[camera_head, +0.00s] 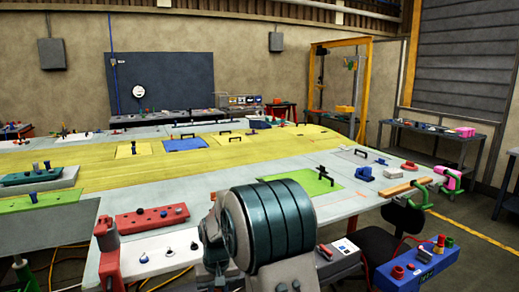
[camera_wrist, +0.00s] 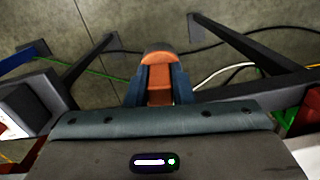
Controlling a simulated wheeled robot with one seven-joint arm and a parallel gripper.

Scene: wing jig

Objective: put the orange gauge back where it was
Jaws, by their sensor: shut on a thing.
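The orange gauge (camera_wrist: 158,56) is between the two dark blue fingers of my gripper (camera_wrist: 158,88) in the wrist view. The fingers are shut on it, and its rounded end shows beyond their tips. Its lower part is partly hidden between the fingers. Grey floor lies beyond it in that view, and I see no surface touching it. In the head view my teal arm link blocks the lower middle, and I cannot make out the gripper or the gauge there. Which spot the gauge came from is not clear.
A long grey bench (camera_head: 330,208) carries a yellow panel (camera_head: 80,172). A red rack (camera_head: 152,218) stands at its front left. A blue block (camera_head: 418,264) with knobs and a black chair (camera_head: 395,222) are at right. Dark bars (camera_wrist: 240,43) and cables cross the wrist view.

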